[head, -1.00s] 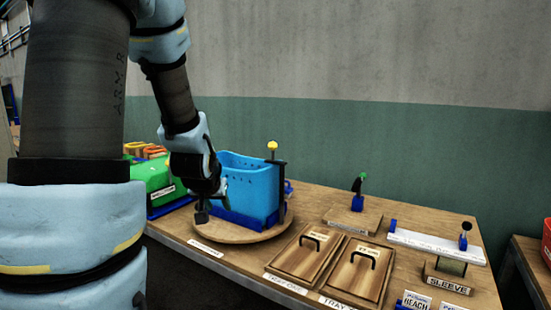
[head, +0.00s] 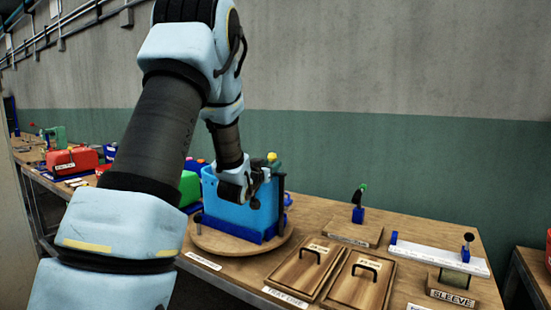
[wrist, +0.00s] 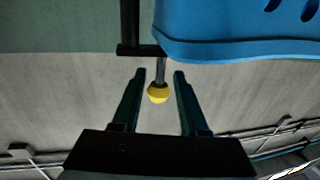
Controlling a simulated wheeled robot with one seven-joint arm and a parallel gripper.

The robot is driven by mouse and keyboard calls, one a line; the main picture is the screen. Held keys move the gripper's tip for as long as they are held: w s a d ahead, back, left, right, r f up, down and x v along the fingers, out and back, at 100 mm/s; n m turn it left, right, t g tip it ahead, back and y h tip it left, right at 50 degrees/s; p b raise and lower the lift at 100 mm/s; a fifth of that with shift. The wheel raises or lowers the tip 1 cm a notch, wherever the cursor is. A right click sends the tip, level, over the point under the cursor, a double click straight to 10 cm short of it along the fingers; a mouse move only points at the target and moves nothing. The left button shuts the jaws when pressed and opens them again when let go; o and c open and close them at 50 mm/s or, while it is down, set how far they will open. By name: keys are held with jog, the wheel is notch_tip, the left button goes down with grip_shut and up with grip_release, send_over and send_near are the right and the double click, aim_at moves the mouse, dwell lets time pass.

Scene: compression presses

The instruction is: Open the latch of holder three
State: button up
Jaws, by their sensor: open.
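A blue bin-like holder (head: 222,200) stands on a round wooden turntable (head: 208,243); I cannot read a number on it. A yellow knob (head: 271,156) tops a dark upright at the holder's right side. In the wrist view the yellow knob (wrist: 158,93) sits on a short grey stem beside a dark bar (wrist: 130,25) and the blue holder's rim (wrist: 220,52). My gripper (wrist: 160,74) is open, with one finger on each side of the knob in that view and gaps on both sides. In the head view my gripper (head: 256,190) is in front of the holder, partly hiding it.
Two wooden lids with black handles (head: 308,265) lie right of the turntable. A green-tipped lever (head: 360,198) and a white bar fixture marked SLEEVE (head: 440,252) stand further right. Green and red cases (head: 72,161) are to the left.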

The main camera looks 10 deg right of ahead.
jog(key=shift+p+x, duration=0.8)
jog(key=shift+x, duration=1.7)
grip_shut()
jog(key=shift+r, duration=0.1)
